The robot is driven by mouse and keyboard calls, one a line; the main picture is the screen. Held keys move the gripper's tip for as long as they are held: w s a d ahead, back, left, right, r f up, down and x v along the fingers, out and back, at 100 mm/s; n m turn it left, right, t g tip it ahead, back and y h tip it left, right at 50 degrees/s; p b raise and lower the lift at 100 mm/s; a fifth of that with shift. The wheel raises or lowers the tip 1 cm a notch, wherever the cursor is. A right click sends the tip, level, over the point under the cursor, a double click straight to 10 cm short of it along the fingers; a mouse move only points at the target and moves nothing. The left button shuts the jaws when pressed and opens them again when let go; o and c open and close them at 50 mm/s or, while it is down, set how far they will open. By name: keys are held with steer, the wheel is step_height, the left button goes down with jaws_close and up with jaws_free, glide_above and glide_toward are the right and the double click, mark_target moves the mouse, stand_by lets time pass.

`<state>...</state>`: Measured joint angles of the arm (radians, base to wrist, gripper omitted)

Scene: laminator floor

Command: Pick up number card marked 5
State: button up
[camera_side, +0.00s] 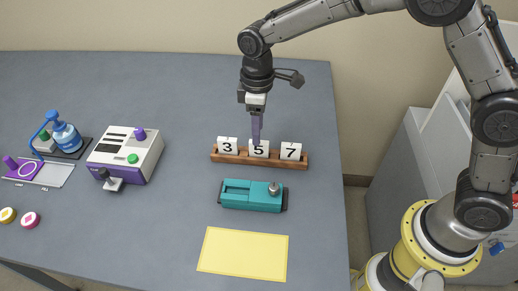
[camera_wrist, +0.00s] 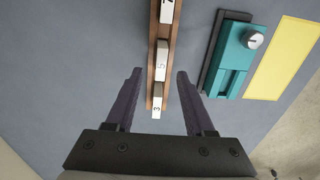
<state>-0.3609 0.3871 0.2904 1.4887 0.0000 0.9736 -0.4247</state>
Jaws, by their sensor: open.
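The number card marked 5 (camera_side: 260,151) is a white card standing in the middle of a brown wooden rack (camera_side: 215,155), between the 3 card (camera_side: 227,145) and the 7 card (camera_side: 291,152). In the wrist view the 5 card (camera_wrist: 162,62) shows edge-on, ahead of and between the two purple fingertips. My gripper (camera_side: 256,139) points down over the 5 card, with its fingers at or just above the card's top edge. In the wrist view my gripper (camera_wrist: 158,72) is open, a finger on each side of the rack line, and holds nothing.
A teal device (camera_side: 238,195) with a silver knob lies in front of the rack, and a yellow mat (camera_side: 243,254) in front of that. A white and purple machine (camera_side: 125,152) stands left. The neighbouring cards stand a small gap from the 5 card.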

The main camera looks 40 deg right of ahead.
mark_target(259, 150)
steer(key=f, duration=0.5)
steer(key=shift+s, duration=0.2)
jaws_close()
steer(key=shift+r, duration=0.1)
